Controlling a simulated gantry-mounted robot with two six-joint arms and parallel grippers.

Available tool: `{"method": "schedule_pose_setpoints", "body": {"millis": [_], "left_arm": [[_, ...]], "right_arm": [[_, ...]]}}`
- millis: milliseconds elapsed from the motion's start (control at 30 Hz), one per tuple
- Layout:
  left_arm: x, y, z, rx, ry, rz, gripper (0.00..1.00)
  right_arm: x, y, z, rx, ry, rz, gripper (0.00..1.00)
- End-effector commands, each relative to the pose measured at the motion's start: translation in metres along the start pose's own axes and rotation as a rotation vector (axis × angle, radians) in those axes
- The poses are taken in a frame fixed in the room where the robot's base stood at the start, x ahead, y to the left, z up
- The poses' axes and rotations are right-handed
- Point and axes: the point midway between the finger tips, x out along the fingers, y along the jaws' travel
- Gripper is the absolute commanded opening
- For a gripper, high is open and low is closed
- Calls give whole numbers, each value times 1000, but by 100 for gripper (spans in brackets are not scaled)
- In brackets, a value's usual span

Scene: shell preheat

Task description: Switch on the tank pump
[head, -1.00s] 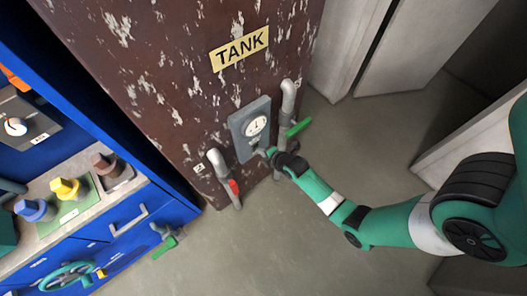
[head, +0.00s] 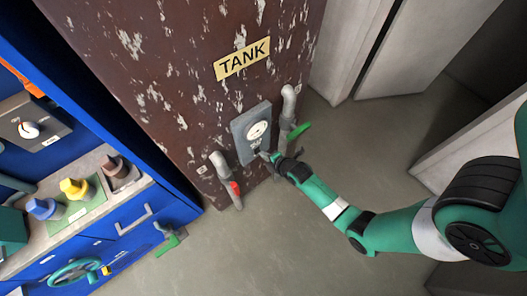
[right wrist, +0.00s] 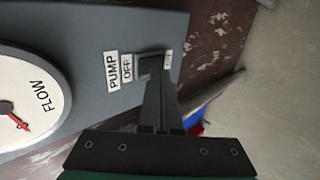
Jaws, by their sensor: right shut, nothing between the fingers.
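The grey pump panel (head: 243,147) is mounted on the rusty brown tank (head: 180,90) below the TANK sign (head: 242,59). It carries a round white FLOW gauge (right wrist: 30,100), with the PUMP label (right wrist: 112,71) and OFF label (right wrist: 127,68) beside it. A small dark switch (right wrist: 150,63) sits between the OFF label and another label, too small to read. My right gripper (head: 268,157) is shut and empty. In the right wrist view its fingertips (right wrist: 158,78) are right at the switch and partly cover it; I cannot tell whether they touch. My left gripper is not in view.
Pipes with a red-handled valve (head: 234,188) and a green-handled valve (head: 299,131) flank the panel. A blue console (head: 120,235) with coloured knobs and a teal handwheel (head: 75,271) stands at left. The grey floor (head: 300,250) is clear.

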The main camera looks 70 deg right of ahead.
Motion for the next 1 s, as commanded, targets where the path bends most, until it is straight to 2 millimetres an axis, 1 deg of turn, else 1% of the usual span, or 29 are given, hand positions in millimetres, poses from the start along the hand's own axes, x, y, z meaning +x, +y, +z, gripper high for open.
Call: {"method": "schedule_pose_setpoints", "body": {"millis": [33, 67, 100, 300, 400, 500, 633, 1000], "left_arm": [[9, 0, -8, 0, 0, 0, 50], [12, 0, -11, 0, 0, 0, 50], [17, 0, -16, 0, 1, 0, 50], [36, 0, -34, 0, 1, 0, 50], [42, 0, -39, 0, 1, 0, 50], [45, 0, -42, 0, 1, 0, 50], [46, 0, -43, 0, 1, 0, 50], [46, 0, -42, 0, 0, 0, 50]], "right_arm": [[-10, 0, -2, -4, 4, -3, 0], [-15, -2, -4, -6, 6, -4, 0], [-25, 0, -4, -6, 6, -1, 0], [-74, 2, -3, -6, 6, 0, 0], [-92, 1, -3, -6, 6, 0, 0], [-104, 0, -3, -5, 6, -1, 0], [-110, -1, -3, -5, 6, 0, 0], [-110, -1, -3, -5, 6, 0, 0]]}}
